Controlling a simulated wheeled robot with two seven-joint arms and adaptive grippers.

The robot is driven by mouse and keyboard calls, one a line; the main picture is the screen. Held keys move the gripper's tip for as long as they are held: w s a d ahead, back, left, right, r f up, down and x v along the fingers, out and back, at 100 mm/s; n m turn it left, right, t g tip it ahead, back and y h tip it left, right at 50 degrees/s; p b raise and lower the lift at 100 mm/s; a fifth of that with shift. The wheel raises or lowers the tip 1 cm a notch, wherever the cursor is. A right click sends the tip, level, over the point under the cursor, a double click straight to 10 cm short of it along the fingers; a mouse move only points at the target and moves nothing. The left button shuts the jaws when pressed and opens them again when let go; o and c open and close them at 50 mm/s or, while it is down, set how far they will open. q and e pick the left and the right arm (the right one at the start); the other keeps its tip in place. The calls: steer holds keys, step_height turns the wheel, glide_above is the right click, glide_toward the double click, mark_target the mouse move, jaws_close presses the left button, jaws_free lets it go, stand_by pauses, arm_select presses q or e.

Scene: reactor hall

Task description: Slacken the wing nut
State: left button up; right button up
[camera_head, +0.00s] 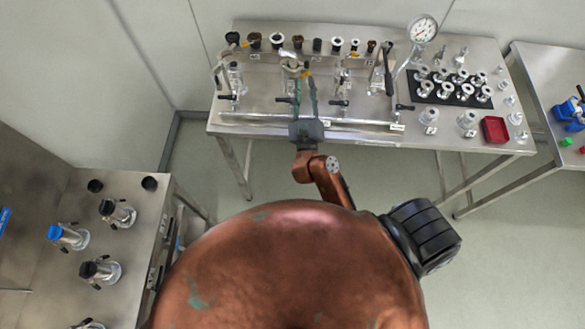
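My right gripper (305,80) reaches over the steel bench from its front edge, fingers pointing to the back. Its two thin fingers stand apart, with a strip of bench visible between them. The fingertips are at a metal fitting (291,67) on the glass and pipe assembly, next to a small brass-coloured part (307,73). This part may be the wing nut, but it is too small to tell. I cannot tell whether the fingertips touch it. My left gripper is not in view.
On the steel bench (270,105) are black-handled valves, a row of dark and white caps at the back, a pressure gauge (423,29), a black mat with metal fittings and a red tray (494,130).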

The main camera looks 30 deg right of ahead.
steer(key=s+a+r+n+t+y, duration=0.25)
steer(key=a+n+t+y, duration=0.4)
steer(key=n, duration=0.65)
steer(key=s+a+f+n+g+y, duration=0.2)
steer(key=a+f+n+g+y, duration=0.4)
steer(key=n+y, duration=0.55)
steer(key=s+f+n+g+h, duration=0.1)
steer(key=s+f+n+g, duration=0.1)
steer(key=f, duration=0.6)
steer(key=s+d+f+n+g+h, duration=0.1)
steer(key=s+f+n+g, duration=0.1)
steer(key=f, duration=0.7)
steer(key=s+d+f+n+g+h, duration=0.1)
steer(key=f+n+g, duration=0.3)
steer(key=f, duration=0.4)
steer(key=shift+s+d+f+g+h, duration=0.15)
steer(key=shift+s+d+g+h, duration=0.2)
steer(key=shift+s+g, duration=0.4)
